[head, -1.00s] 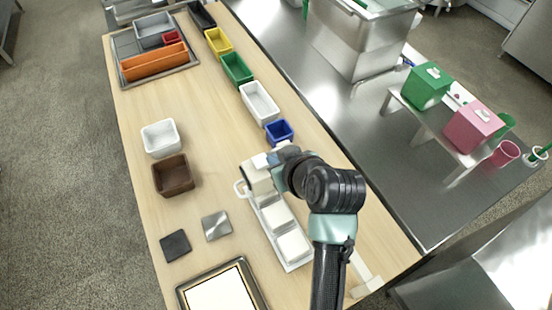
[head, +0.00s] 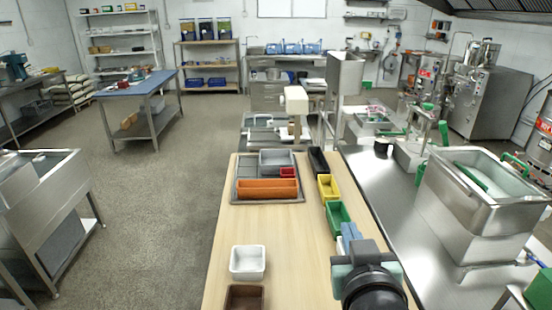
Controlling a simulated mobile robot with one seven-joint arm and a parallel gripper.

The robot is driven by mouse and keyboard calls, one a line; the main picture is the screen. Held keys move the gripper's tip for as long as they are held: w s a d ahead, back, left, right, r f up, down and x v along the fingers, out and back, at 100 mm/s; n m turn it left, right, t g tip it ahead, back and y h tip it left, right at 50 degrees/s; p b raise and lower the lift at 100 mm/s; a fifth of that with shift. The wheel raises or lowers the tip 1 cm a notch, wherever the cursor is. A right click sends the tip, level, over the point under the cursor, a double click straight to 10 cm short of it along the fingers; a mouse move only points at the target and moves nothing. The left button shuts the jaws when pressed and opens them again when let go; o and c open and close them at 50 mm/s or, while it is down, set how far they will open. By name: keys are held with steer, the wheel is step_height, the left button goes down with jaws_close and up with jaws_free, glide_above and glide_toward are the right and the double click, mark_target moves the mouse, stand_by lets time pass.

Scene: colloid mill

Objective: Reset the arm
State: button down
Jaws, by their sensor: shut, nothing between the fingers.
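My gripper (head: 348,232) is in the lower right of the head view, over the right side of the wooden table (head: 285,222). Its blue-grey fingers are together, with nothing visible between them. They point away from me, just in front of the green bin (head: 338,215) in the picture. My black wrist and arm fill the bottom edge behind it. They hide part of the table's right side.
A grey tray (head: 236,197) holds an orange bin (head: 268,189). A yellow bin (head: 328,187) and black bin (head: 318,160) line the right edge. A white bin (head: 248,262) and brown bin (head: 244,297) stand front left. A steel tank (head: 480,215) stands right.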

steer(key=s+a+r+t+b, duration=0.1)
steer(key=a+r+t, duration=0.2)
steer(key=r, duration=0.7)
steer(key=s+a+r+t, duration=0.2)
steer(key=a+r+t, duration=0.2)
steer(key=r, duration=0.6)
steer(key=s+a+r+t+y, duration=0.1)
steer(key=s+a+r+t, duration=0.4)
steer(key=s+r, duration=0.5)
step_height(320, 180, up, 3)
steer(key=shift+b, duration=0.35)
steer(key=shift+w+d, duration=0.1)
